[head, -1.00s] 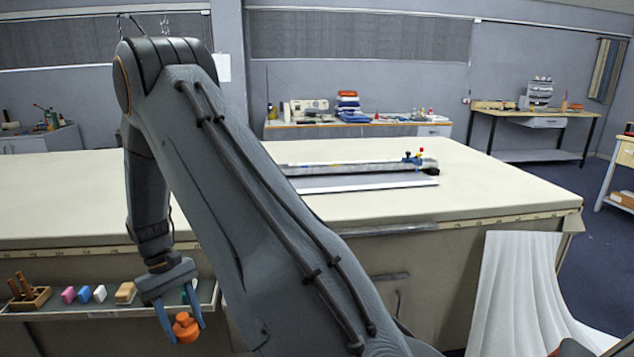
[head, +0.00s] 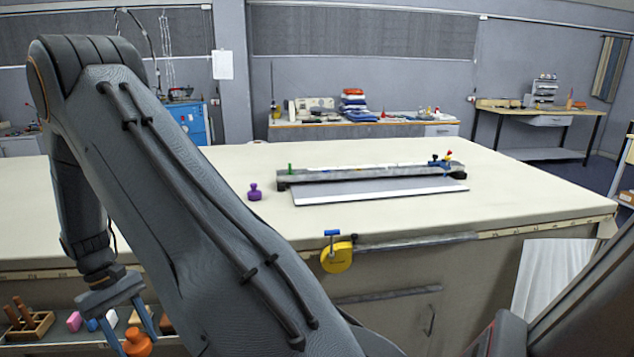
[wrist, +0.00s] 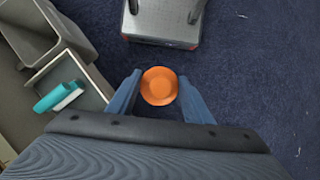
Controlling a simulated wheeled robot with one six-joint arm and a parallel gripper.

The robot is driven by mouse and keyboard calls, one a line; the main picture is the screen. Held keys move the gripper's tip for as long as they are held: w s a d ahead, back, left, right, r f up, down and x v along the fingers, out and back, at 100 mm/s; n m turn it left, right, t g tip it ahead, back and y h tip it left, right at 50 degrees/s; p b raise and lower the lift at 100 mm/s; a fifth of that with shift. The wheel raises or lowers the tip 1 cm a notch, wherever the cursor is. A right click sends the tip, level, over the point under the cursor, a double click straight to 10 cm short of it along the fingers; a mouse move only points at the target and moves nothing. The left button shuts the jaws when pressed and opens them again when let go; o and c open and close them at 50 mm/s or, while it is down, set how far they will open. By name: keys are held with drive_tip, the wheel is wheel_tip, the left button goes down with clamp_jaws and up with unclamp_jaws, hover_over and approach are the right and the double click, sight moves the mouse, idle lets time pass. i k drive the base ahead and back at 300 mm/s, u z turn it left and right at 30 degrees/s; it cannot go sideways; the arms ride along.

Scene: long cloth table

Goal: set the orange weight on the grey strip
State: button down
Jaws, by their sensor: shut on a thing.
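My gripper (head: 134,330) is shut on the orange weight (head: 138,343), at the lower left of the head view. It hangs near the shelf on the table's front side, below the tabletop. In the wrist view the orange weight (wrist: 159,86) sits between the two blue fingers, with dark blue floor beneath. The grey strip (head: 385,187) lies flat on the table, with a white front edge, in front of a long metal rail (head: 365,173). No object is seen lying on the strip. My arm hides part of the left tabletop.
A purple weight (head: 255,192) stands left of the rail. A yellow clamp-like object (head: 337,256) hangs at the table's front edge. The shelf (head: 66,344) holds several small blocks and a wooden holder (head: 28,323). The tabletop right of the rail is clear.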

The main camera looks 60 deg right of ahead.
sight(315, 197)
drive_tip(key=z, duration=0.05)
drive_tip(key=i, duration=0.1)
drive_tip(key=z, duration=0.85)
